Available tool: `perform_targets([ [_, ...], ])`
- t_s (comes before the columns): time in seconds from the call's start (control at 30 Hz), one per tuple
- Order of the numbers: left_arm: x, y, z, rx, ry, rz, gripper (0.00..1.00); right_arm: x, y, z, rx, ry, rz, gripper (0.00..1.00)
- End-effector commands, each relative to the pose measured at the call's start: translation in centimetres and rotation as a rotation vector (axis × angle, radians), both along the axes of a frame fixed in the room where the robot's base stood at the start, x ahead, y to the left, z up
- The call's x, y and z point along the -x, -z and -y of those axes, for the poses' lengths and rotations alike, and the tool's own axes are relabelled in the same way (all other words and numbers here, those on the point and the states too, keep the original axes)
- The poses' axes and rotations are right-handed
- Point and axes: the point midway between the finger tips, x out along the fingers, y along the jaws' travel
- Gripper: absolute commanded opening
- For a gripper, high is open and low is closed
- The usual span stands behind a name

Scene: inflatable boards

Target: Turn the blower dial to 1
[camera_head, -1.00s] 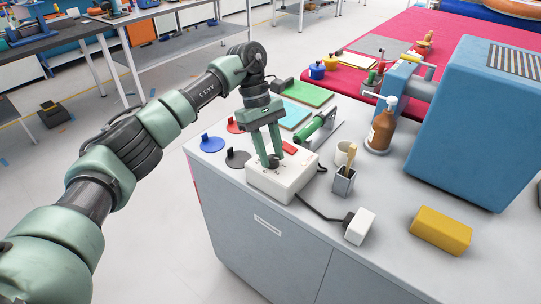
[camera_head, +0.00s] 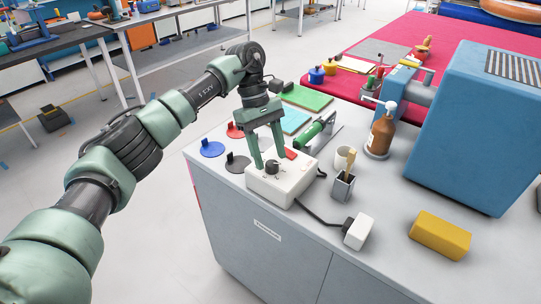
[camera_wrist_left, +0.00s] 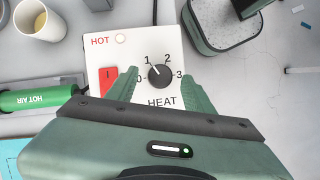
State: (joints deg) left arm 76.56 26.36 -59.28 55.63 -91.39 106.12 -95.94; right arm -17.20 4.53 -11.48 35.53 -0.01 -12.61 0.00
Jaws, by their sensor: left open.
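The blower's white control box (camera_head: 284,188) stands on the grey counter (camera_head: 385,212). Its black round dial (camera_wrist_left: 160,77) is labelled HEAT, with 0, 1, 2 and 3 around it. In the left wrist view the dial's white mark points up and left, toward the 1. My left gripper (camera_head: 269,161) is open above the box, its fingers spread on either side of the dial and apart from it. The dial also shows in the head view (camera_head: 272,168). My right gripper is not in view.
A red switch (camera_wrist_left: 107,80) and a small HOT lamp (camera_wrist_left: 120,39) sit on the box beside the dial. A cable runs to a white block (camera_head: 359,231).

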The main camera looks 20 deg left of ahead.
Motion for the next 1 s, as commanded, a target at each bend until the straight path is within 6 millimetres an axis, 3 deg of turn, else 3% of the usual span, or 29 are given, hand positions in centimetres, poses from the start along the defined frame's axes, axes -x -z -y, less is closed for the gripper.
perform_targets([
  [0.1, -0.5, -2.7, -0.6, -0.001, -0.001, 0.001, 0.52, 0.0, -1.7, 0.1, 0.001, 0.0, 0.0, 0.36],
  [0.33, -1.2, -5.6, -1.7, 0.0, -0.001, 0.0, 0.52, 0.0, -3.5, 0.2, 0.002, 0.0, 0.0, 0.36],
  [1.0, -1.4, -5.9, -2.0, -0.001, 0.0, -0.001, 0.52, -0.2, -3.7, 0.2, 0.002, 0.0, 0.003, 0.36],
])
